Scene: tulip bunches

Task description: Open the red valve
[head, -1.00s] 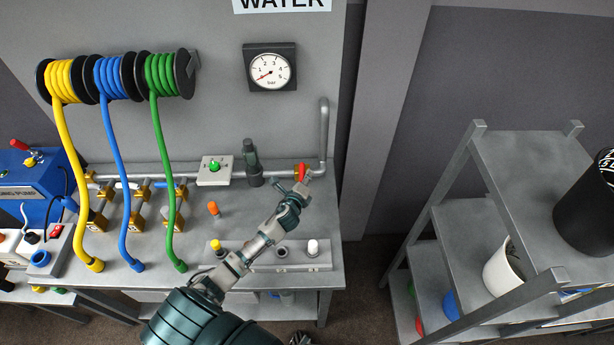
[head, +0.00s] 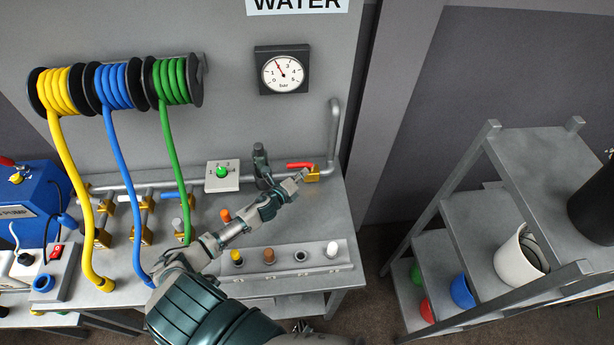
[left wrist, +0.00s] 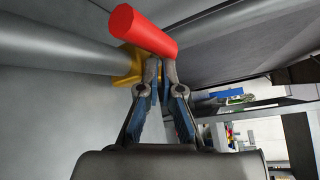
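The red valve handle (head: 299,165) sits on a brass valve body (head: 313,175) at the right end of the wall pipe. The handle points left, roughly along the pipe. My left gripper (head: 301,176) is just below and in front of the handle. In the left wrist view the red handle (left wrist: 146,33) is at the top, and the fingers of my left gripper (left wrist: 160,62) are close together with their tips at its lower side. The handle does not appear to be between them. The brass body (left wrist: 131,66) is behind the fingers.
A pressure gauge (head: 282,70) on the wall reads about 2 bar. A white box with a green button (head: 222,174) and a dark fitting (head: 261,165) stand left of the valve. Yellow, blue and green hoses hang further left. A grey shelf (head: 540,160) stands at the right.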

